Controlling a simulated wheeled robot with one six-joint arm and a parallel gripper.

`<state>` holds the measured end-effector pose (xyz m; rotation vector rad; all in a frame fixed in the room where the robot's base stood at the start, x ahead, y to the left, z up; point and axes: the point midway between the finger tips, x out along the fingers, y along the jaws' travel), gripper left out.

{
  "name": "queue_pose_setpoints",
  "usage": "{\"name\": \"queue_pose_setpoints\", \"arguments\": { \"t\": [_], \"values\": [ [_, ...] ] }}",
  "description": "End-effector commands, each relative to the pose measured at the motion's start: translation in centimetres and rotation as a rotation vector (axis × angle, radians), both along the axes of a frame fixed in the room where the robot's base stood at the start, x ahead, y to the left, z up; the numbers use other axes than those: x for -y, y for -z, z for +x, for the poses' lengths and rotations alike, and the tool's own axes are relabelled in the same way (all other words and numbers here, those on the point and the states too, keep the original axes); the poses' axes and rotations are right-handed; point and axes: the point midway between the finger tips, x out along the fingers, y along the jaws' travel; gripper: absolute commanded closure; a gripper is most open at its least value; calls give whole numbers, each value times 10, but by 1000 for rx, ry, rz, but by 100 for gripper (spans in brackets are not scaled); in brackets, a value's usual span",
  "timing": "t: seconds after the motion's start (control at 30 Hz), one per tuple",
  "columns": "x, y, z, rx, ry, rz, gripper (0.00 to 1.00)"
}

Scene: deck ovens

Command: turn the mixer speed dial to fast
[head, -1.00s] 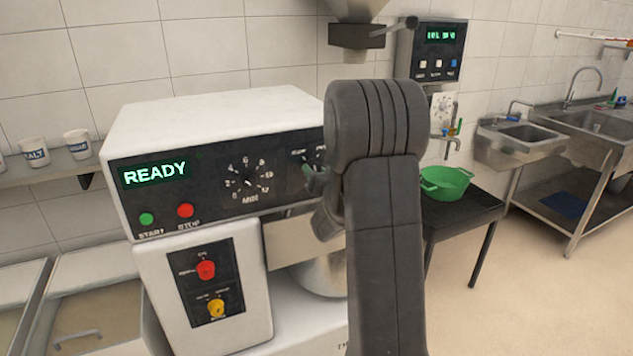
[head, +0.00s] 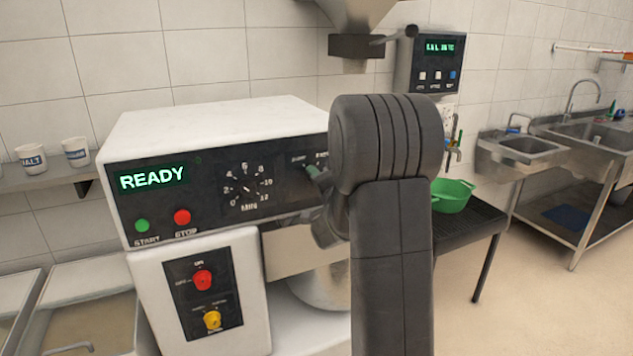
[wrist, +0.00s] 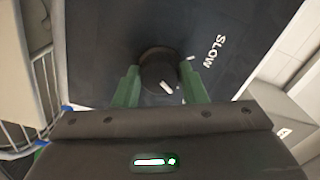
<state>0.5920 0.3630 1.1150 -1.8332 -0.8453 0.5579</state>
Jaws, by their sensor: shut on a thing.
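The mixer (head: 215,125) has a black panel with a green READY display. The speed dial is a round black knob (wrist: 160,72) with a white pointer mark, in the wrist view. The word SLOW (wrist: 214,50) is printed to the right of the knob there. My gripper (wrist: 160,88) has its green fingers on both sides of the knob and is shut on it. In the head view my arm hides most of the dial; a green fingertip (head: 313,172) shows at the panel's right end.
A timer dial (head: 245,188), green start button (head: 142,225) and red stop button (head: 182,217) are on the panel. Red (head: 202,280) and yellow (head: 212,320) knobs sit below. A green bowl (head: 452,196) stands on a dark table at right.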

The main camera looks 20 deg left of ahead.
Motion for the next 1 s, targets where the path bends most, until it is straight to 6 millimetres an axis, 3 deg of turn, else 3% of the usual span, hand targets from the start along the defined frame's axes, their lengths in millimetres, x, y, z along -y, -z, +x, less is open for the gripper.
{"name": "queue_pose_setpoints", "arguments": {
  "t": [0.7, 0.73, 0.8, 1.0],
  "values": [
    [0, -1, 0, -52, 1, 48, 85],
    [0, -1, 0, -52, 1, 48, 56],
    [0, -1, 0, -53, 0, 48, 43],
    [0, -1, 0, -53, 1, 47, 40]
  ]
}}
